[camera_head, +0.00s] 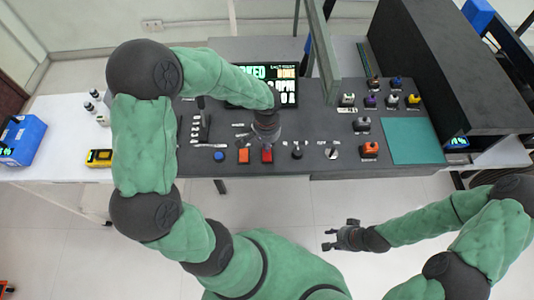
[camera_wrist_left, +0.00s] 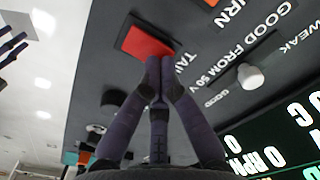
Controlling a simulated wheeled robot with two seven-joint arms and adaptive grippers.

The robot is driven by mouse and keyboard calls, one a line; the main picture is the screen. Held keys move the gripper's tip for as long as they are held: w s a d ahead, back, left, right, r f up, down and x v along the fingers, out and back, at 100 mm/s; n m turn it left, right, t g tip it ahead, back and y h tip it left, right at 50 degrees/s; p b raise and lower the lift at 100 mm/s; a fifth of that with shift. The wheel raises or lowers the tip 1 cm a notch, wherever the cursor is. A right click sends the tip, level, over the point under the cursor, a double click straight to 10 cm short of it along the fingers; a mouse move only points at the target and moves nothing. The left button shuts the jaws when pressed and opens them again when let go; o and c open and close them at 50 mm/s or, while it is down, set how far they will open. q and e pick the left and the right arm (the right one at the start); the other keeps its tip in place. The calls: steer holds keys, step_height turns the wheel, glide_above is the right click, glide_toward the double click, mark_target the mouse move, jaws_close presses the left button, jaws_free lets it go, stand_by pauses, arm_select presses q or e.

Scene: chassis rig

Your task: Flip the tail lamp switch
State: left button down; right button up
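A red rocker switch (camera_head: 267,155) sits near the front edge of the dark panel, beside an orange one (camera_head: 243,156). In the left wrist view a red-orange switch (camera_wrist_left: 147,43) in a dark frame has a partly hidden label starting "TA". My left gripper (camera_head: 266,137) is over the panel just behind the red switch. In the left wrist view its fingers (camera_wrist_left: 160,66) are together, empty, with the tips close to the switch's lower edge; contact cannot be told. My right gripper (camera_head: 327,239) hangs empty in front of the panel with its fingers apart.
A blue button (camera_head: 219,156) and a black knob (camera_head: 297,152) flank the switches. A display (camera_head: 285,85) stands behind, partly covered by my left arm. A grey upright post (camera_head: 322,50) rises beside it. Several more knobs and a green pad (camera_head: 410,141) are to the right.

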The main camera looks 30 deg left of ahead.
arm_select(q)
steer(key=shift+f+b, duration=0.5)
steer(key=shift+f, duration=0.15)
steer(key=shift+r, duration=0.1)
stand_by(0.3)
steer(key=shift+r+p, duration=2.75)
steer(key=shift+r, duration=0.75)
steer(key=shift+f, duration=0.1)
